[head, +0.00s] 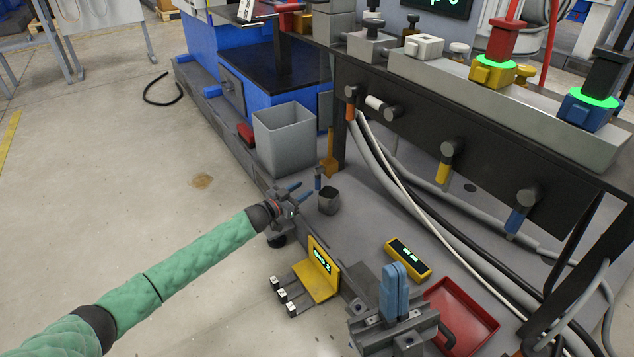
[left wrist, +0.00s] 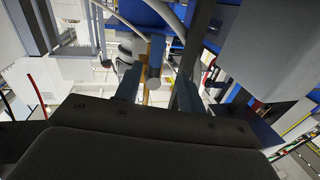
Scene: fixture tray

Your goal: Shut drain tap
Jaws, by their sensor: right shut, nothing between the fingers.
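A small dark upright fitting (head: 318,179), perhaps the drain tap, stands above a grey cup (head: 328,201) beside an orange post (head: 329,158). Its handle position is too small to tell. My left gripper (head: 301,190) is open just left of it, fingers pointing towards it. In the left wrist view a grey round-ended cylinder (left wrist: 153,78) shows between the spread fingers of my left gripper (left wrist: 157,88); I cannot tell whether they touch it. My right gripper (head: 393,270) points up at the lower right, blue fingers together and empty.
Lever valves with orange (head: 350,108), white (head: 374,103), yellow (head: 442,172) and blue (head: 515,221) handles line the black panel. A grey bin (head: 284,140) stands behind my left gripper. A red tray (head: 466,312) and yellow display (head: 407,258) lie near my right gripper. Hoses hang at right.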

